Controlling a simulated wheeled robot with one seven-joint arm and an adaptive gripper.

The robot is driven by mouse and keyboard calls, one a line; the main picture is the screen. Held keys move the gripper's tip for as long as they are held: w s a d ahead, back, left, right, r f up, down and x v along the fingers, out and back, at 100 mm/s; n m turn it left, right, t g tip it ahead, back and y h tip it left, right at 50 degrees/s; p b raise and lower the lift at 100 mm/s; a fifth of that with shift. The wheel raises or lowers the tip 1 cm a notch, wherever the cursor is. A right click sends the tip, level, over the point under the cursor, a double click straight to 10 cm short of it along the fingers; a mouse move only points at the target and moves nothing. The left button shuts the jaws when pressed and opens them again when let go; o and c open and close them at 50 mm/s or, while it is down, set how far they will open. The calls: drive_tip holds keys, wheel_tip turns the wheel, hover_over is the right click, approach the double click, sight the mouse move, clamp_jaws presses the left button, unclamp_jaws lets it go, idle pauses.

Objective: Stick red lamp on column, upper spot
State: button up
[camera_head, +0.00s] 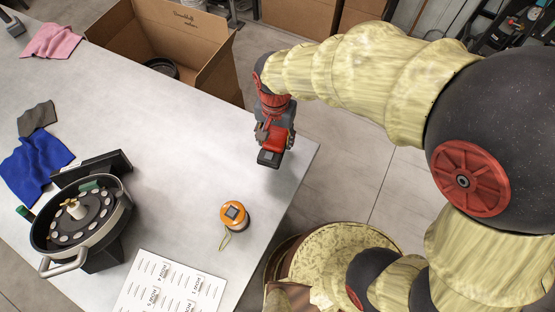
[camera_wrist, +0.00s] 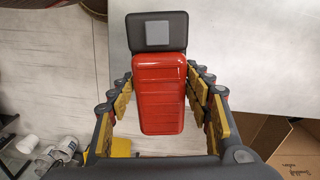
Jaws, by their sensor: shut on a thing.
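The red lamp (camera_head: 280,140) has a ribbed red body and a black end. In the wrist view the lamp (camera_wrist: 158,95) lies lengthwise between the fingers, its black end with a grey square patch pointing to the top of the picture. My gripper (camera_head: 270,132) is shut on the red body and holds it near the right edge of the table, black end lowest in the head view. Yellow finger pads flank the lamp in the wrist view. I cannot make out a column with an upper spot in either view.
The grey table (camera_head: 180,165) carries a round seed meter (camera_head: 80,222), an orange device (camera_head: 235,214), a printed sheet (camera_head: 172,284), and blue (camera_head: 36,165), grey and pink cloths. An open cardboard box (camera_head: 165,42) stands behind. The table middle is clear.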

drive_tip(key=m, duration=0.2)
drive_tip(key=shift+s+d+f+m, duration=0.2)
drive_tip(key=shift+s+d+m, duration=0.05)
drive_tip(key=shift+s+m, duration=0.15)
wheel_tip(320, 180, down, 10)
drive_tip(key=shift+r+b, duration=0.2)
drive_tip(key=shift+b, duration=0.7)
drive_tip(key=shift+f, duration=0.3)
drive_tip(key=o, duration=1.1)
drive_tip(key=shift+o, duration=0.2)
drive_tip(key=r, duration=0.2)
drive_tip(key=r+p, duration=0.1)
drive_tip(key=r, duration=0.5)
drive_tip(key=shift+w+r+p, duration=0.1)
drive_tip(key=shift+w+p, duration=0.15)
drive_tip(key=shift+p, duration=0.05)
